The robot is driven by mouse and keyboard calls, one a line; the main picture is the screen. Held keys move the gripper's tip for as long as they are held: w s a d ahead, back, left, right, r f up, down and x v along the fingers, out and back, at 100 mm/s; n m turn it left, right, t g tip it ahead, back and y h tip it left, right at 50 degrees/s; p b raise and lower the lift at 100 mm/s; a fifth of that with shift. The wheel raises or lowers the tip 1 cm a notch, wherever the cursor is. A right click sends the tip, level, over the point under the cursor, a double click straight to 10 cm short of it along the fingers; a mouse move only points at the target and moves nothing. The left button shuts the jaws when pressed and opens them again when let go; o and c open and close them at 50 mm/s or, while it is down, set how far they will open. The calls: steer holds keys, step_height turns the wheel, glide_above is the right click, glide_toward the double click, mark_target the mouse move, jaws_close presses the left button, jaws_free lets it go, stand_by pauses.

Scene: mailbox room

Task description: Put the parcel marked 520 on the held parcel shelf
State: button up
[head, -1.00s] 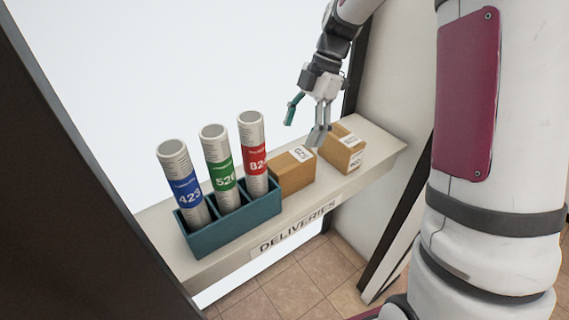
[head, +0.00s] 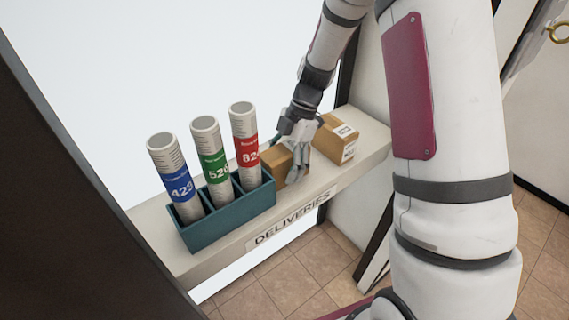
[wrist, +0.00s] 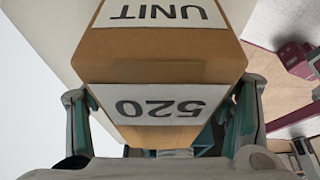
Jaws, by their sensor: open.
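The parcel marked 520 (head: 274,167) is a brown cardboard box on the cream shelf labelled DELIVERIES. In the head view it is largely hidden by my gripper (head: 284,165). My gripper is open and lowered around it, with one finger on each side. In the wrist view the parcel (wrist: 160,70) fills the space between the fingers, its white labels reading UNIT and 520 upside down. Whether the fingers touch it I cannot tell. No shelf marked for held parcels can be made out.
A second brown parcel (head: 337,141) stands just right of my gripper. On the left, a teal rack (head: 228,215) holds three tubes with blue, green and red bands, close to the 520 parcel. The DELIVERIES shelf (head: 300,208) has a narrow clear strip in front.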

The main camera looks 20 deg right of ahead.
steer(key=shift+x, duration=0.9)
steer(key=shift+f, duration=0.1)
steer(key=shift+c, duration=0.3)
steer(key=c, duration=1.6)
steer(key=shift+a+r, duration=0.1)
steer(key=shift+r, duration=0.15)
